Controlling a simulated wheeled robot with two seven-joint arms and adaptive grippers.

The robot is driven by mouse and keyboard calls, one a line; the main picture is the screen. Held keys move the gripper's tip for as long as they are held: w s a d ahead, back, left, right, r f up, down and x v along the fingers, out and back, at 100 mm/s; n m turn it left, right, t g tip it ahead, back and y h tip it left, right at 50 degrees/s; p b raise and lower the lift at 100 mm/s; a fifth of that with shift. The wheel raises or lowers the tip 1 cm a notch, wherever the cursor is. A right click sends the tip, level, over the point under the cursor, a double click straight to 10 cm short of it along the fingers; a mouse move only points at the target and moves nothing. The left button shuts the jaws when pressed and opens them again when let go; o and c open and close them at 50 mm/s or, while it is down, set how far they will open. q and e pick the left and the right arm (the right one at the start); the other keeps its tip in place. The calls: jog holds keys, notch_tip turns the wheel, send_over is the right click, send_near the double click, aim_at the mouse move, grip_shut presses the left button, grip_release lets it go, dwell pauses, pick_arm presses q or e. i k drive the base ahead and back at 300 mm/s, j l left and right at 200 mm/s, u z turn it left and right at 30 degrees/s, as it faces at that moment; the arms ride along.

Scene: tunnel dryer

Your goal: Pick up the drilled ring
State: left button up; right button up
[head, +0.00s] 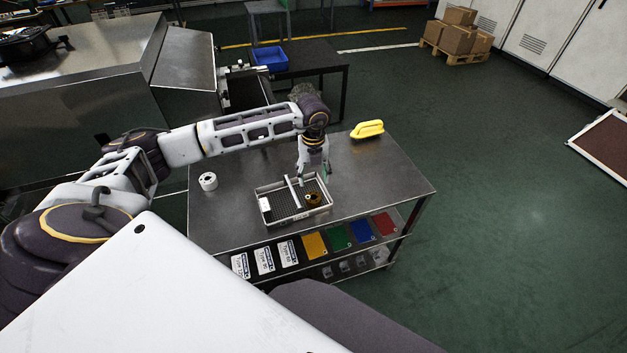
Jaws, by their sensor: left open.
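A small brown-gold ring-shaped part (313,199) sits in the right compartment of a light grey tray (284,219) on the metal table. Holes in it are too small to make out. A white ring (208,181) with a dark centre stands on the table to the left of the tray. My left gripper (314,178) points down over the tray's right compartment, just behind and above the brown-gold part. It is open and appears empty. My right gripper is out of view.
The tray has a white divider (293,191) and a pale block in its left compartment. A yellow handled tool (367,129) lies at the table's back right. The table's right part (385,175) is clear. Coloured cards and labels line the shelf below.

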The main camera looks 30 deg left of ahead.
aim_at(209, 182)
jog(key=u, duration=2)
